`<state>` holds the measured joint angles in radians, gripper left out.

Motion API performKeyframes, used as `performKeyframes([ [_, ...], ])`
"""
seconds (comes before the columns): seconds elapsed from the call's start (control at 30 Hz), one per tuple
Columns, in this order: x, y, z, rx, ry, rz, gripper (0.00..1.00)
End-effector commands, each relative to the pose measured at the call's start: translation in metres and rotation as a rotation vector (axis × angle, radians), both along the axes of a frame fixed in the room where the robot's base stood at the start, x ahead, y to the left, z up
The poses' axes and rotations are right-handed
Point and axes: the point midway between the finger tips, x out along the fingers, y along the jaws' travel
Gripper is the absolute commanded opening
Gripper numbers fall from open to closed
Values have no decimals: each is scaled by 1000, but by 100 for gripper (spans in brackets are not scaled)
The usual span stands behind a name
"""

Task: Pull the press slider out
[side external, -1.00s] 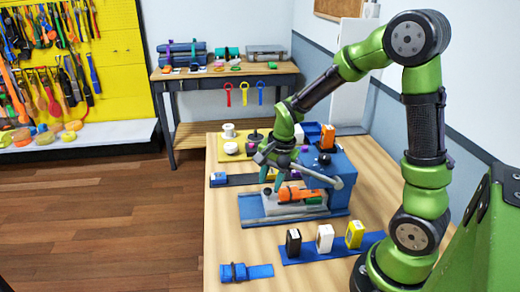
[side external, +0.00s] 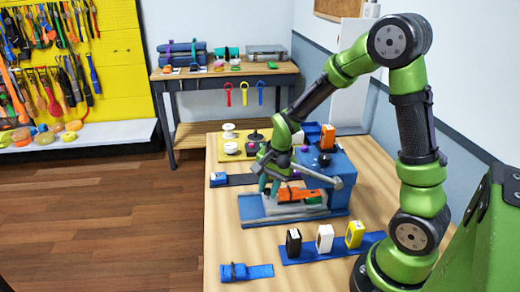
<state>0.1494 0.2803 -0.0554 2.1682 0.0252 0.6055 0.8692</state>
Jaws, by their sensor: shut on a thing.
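The press is a blue block (side external: 342,178) on a blue base plate (side external: 252,208) in the middle of the wooden bench. Its slider, a light grey plate (side external: 292,209), lies on the base and carries an orange piece (side external: 299,194) with a green end. A grey lever arm slants over it. My gripper (side external: 269,187) points down with its teal fingers at the left end of the slider, shut on the slider's small dark knob. The fingers hide the knob, so the exact hold is unclear.
A blue strip (side external: 291,256) with black, white and yellow blocks lies in front of the press. A blue strap (side external: 246,272) lies at the near left. A yellow board (side external: 228,157) with spools stands behind.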

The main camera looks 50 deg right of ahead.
Motion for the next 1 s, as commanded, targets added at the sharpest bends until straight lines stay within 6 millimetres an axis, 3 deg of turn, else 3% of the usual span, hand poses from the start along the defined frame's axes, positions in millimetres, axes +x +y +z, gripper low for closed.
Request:
performKeyframes([
  [0.17,9,9,1,1,-1,3,0],
  [0.43,59,59,1,0,-2,6,0],
  [0.6,78,77,1,-1,-3,2,0],
  [0.97,83,83,1,2,-9,4,0],
  [1.0,83,84,1,2,-10,5,30],
])
